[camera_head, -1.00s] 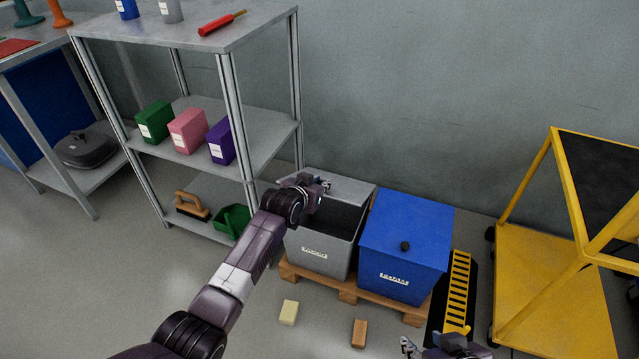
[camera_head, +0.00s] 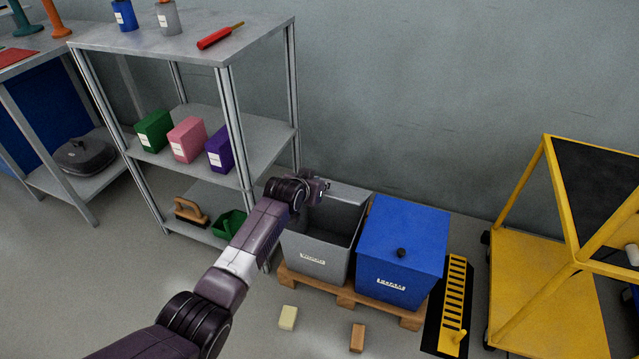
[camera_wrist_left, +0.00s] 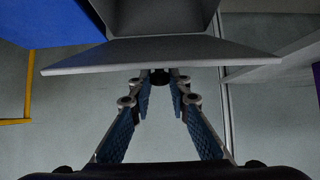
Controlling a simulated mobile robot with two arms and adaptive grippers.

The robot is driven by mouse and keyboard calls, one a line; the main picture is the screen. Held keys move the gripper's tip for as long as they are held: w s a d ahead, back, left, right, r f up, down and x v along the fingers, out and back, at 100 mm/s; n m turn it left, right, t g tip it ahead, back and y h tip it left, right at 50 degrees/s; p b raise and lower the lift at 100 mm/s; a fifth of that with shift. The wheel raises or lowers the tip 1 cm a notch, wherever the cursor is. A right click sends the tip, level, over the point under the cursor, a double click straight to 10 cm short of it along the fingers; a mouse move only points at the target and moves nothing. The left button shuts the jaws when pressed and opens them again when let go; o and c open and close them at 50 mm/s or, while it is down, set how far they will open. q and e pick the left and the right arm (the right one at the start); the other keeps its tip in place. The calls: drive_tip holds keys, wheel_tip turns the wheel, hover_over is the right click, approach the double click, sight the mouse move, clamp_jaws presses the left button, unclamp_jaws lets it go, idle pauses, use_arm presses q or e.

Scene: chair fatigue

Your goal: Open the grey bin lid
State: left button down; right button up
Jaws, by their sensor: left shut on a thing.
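The grey bin (camera_head: 315,256) stands on a wooden pallet, and its dark inside shows from above. Its grey lid (camera_head: 348,196) is swung up at the back of the bin, seen nearly edge-on. In the left wrist view the lid (camera_wrist_left: 160,52) is a grey panel just past my fingertips. My left gripper (camera_head: 322,187) is at the lid, above the back of the bin. In the wrist view my left gripper (camera_wrist_left: 160,82) is shut on the lid's small dark knob (camera_wrist_left: 160,76). The fingers partly hide the knob. My right gripper is out of view.
A blue bin (camera_head: 402,250) with a closed lid stands right beside the grey one on the pallet (camera_head: 345,296). A metal shelf (camera_head: 190,45) is at the left, close to my arm. A yellow cart (camera_head: 540,290) is at the right. Two small blocks lie on the floor in front.

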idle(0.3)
use_arm(q)
drive_tip(key=c, duration=1.8)
unclamp_jaws()
drive_tip(key=shift+v, duration=6)
